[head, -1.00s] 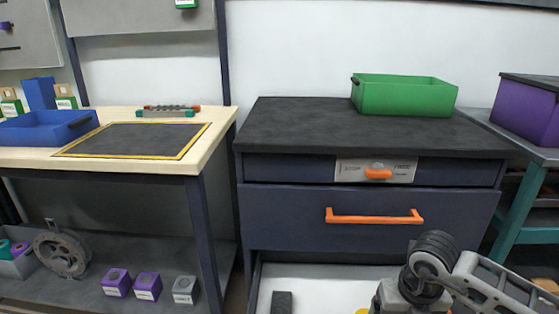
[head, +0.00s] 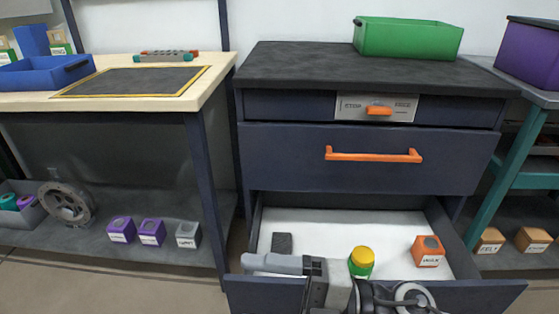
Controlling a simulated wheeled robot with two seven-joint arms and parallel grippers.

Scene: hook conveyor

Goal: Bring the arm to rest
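My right arm shows at the bottom centre of the head view, in front of and over the open bottom drawer (head: 400,226). Its gripper (head: 250,263) points left, above the drawer's front edge. The fingers are seen side-on and overlap, so I cannot tell whether they are open or shut. No object shows between them. My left gripper is not in view.
The drawer holds a dark block (head: 282,243), a yellow-topped green cylinder (head: 361,262) and an orange block (head: 428,251). A green bin (head: 408,38) stands on the dark cabinet (head: 300,65). A workbench (head: 220,75) with a blue tray (head: 40,74) is left.

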